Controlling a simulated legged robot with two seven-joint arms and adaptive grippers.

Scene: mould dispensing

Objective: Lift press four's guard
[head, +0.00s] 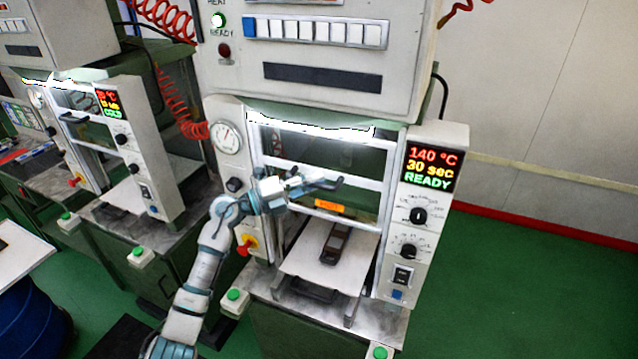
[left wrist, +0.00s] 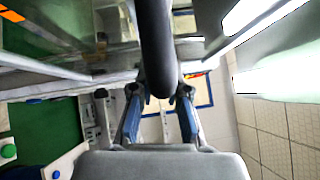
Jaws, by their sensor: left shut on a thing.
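The press (head: 437,240) in front of me has a clear guard with a pale metal frame (head: 350,222) and an orange label (head: 328,206). The guard's lower edge is above the pale tray (head: 355,270), leaving a gap at the front. A dark mould (head: 334,243) lies on the tray. My left gripper (head: 292,188) is at the guard's front, shut on its handle (head: 326,184). In the left wrist view the handle is a thick dark bar (left wrist: 157,45) running between the two fingers (left wrist: 160,100). My right gripper is not in view.
The display (head: 431,166) reads 140 °C, 30 sec, READY. A red emergency button (head: 245,245) sits close to my left arm, and green buttons (head: 233,295) are at the front. A second press (head: 140,150) stands at the left. Green floor is clear at the right.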

